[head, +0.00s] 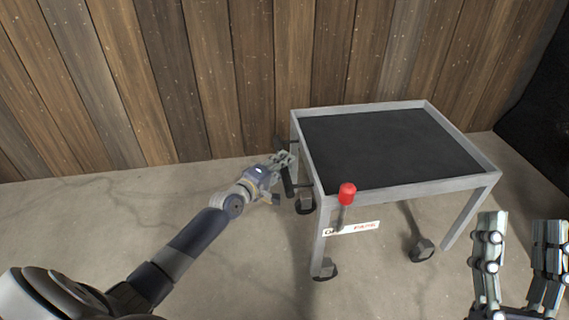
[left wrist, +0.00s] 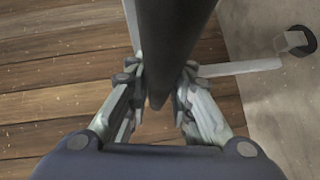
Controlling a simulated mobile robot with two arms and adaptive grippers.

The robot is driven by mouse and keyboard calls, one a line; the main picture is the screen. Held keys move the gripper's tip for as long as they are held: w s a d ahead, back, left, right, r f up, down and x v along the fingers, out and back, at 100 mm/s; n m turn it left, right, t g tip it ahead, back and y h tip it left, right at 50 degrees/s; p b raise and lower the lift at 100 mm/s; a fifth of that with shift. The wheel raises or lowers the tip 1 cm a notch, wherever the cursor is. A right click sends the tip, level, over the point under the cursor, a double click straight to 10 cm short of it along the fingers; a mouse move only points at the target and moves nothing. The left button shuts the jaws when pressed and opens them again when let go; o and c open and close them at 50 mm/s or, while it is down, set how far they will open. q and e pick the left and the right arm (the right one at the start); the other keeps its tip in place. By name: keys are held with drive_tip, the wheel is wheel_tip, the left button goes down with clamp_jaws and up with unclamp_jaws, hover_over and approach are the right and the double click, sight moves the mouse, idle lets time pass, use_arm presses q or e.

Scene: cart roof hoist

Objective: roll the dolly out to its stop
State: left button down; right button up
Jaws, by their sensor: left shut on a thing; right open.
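The dolly (head: 478,165) is a grey-framed cart with a dark flat top, standing on legs with dark castors near the plank wall. A dark bar handle (head: 288,180) is at its left side. My left gripper (head: 286,160) is at that handle. In the left wrist view, the fingers of my left gripper (left wrist: 158,85) are shut on the dark bar (left wrist: 172,40), one on each side. My right gripper (head: 520,225) is open and empty at the lower right, in front of the dolly and apart from it. No stop can be made out.
A red knob (head: 347,194) on a short lever stands at the dolly's front edge, above a white label (head: 362,227) with red lettering. The wooden plank wall (head: 210,80) runs behind. The concrete floor (head: 90,215) to the left is clear apart from my arm.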

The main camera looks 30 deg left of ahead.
use_arm(q)
drive_tip(key=shift+a+f, duration=0.15)
drive_tip(key=c, duration=1.5)
unclamp_jaws()
drive_tip(key=shift+s, duration=0.1)
drive_tip(key=shift+o, duration=0.4)
drive_tip(key=shift+s+a, duration=0.1)
drive_tip(key=shift+a, duration=0.05)
drive_tip(key=shift+s, duration=0.1)
drive_tip(key=shift+s, duration=0.35)
drive_tip(key=s+a+r, duration=0.1)
drive_tip(key=s+r, duration=0.1)
drive_tip(key=s, duration=0.9)
drive_tip(key=shift+a+f, duration=0.1)
